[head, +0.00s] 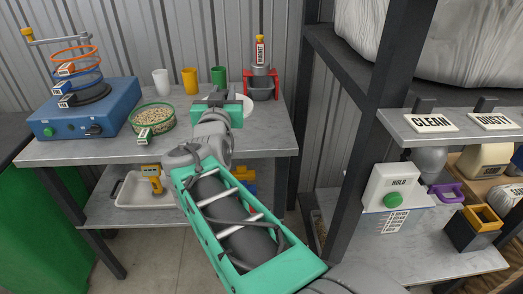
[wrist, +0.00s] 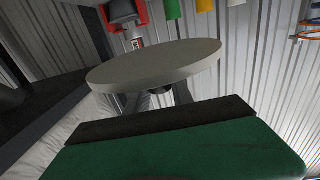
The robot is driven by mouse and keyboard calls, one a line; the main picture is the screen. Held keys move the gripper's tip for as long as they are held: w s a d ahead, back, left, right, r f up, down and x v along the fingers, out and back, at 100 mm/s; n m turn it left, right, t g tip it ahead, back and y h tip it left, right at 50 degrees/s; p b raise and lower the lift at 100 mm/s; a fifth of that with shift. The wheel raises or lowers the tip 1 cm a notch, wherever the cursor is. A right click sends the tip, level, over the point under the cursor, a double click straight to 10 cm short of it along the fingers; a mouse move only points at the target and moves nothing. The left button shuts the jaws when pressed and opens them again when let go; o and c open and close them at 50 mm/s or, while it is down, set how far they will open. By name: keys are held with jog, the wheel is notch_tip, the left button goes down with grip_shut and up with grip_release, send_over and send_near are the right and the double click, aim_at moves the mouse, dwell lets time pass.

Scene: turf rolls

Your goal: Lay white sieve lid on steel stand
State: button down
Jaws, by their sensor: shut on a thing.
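The white sieve lid (wrist: 155,62) is a pale round disc across the middle of the wrist view. My gripper (wrist: 165,92) is shut on its near side. In the head view my green gripper (head: 218,96) is over the grey bench, and part of the lid (head: 248,104) shows to its right. The rest of the lid is hidden behind the gripper. I cannot clearly make out a separate steel stand. A red holder (head: 275,86) with a grey metal vessel (head: 262,88) stands at the bench's back right, beyond the lid; it also shows in the wrist view.
On the bench (head: 75,150) are a blue machine (head: 85,112) with rings, a green-rimmed sieve of pellets (head: 153,117), and white, yellow and green cups (head: 190,80). A dark rack post (head: 355,130) and shelves with bins are at the right.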

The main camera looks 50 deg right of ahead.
jog(key=shift+s+d+f+m+g+h, duration=0.15)
jog(key=shift+s+d+m+g, duration=0.1)
jog(key=shift+s+d, duration=0.3)
jog(key=shift+s+d+f+m+g+h, duration=0.15)
jog(key=shift+s+d+g, duration=0.1)
jog(key=shift+s+d, duration=0.25)
jog(key=d+f, duration=0.2)
jog(key=d, duration=0.2)
jog(key=w+d+f, duration=0.1)
jog(key=d+f, duration=0.2)
jog(key=d, duration=0.1)
jog(key=d+f+b, duration=0.1)
jog(key=d+f, duration=0.2)
jog(key=d, duration=0.1)
jog(key=shift+w+d+f, duration=0.1)
jog(key=shift+w+f, duration=0.05)
jog(key=shift+w, duration=0.05)
jog(key=shift+d+f, duration=0.2)
jog(key=shift+f, duration=0.05)
jog(key=f, duration=0.2)
jog(key=f+b, duration=0.1)
jog(key=shift+d+f, duration=0.3)
jog(key=shift+f, duration=0.1)
